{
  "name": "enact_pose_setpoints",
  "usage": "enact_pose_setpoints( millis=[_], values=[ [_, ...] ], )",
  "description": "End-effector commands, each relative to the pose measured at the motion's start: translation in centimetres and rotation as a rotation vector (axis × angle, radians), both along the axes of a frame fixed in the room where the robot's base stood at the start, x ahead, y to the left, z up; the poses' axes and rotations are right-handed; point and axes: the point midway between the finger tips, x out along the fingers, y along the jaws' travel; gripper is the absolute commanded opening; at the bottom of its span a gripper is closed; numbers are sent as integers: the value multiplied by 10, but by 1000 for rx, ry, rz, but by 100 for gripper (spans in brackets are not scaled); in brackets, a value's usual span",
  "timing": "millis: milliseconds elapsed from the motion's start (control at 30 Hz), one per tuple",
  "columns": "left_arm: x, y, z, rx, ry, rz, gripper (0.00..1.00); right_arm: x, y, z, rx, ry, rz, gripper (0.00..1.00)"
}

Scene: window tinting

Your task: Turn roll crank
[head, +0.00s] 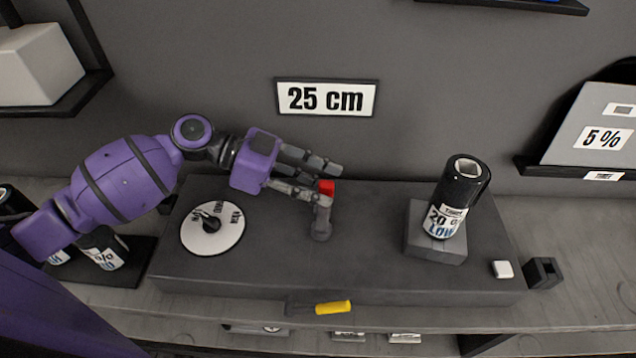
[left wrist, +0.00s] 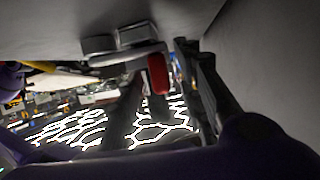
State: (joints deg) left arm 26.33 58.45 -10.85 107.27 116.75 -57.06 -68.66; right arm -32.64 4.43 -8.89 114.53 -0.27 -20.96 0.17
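The crank shows as a red knob (head: 326,187) above a grey upright post (head: 321,226) on the dark bench box. The red knob (left wrist: 158,73) also shows in the left wrist view, near the middle. My left gripper (head: 333,182) reaches in from the left at the crank. Its two fingers are spread apart, one behind the knob and one at its near left side. Whether a finger touches the knob I cannot tell. The lower finger hides part of the crank. My right gripper is not in view.
A white dial (head: 212,228) lies left of the crank. A black tint roll (head: 459,195) stands on a grey block (head: 436,245) to the right. A "25 cm" sign (head: 327,98) hangs behind.

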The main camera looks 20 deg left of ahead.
Motion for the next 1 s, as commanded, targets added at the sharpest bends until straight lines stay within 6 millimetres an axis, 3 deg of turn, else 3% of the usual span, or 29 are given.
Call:
enact_pose_setpoints(
  millis=[100,367,667,1000],
  values=[
    [0,0,0,0,1,0,33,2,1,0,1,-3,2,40],
    [-1,0,0,0,2,-1,0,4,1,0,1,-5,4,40],
    [-2,0,0,-2,4,5,0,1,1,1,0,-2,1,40],
    [-6,7,0,-1,7,132,0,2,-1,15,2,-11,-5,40]
  ],
)
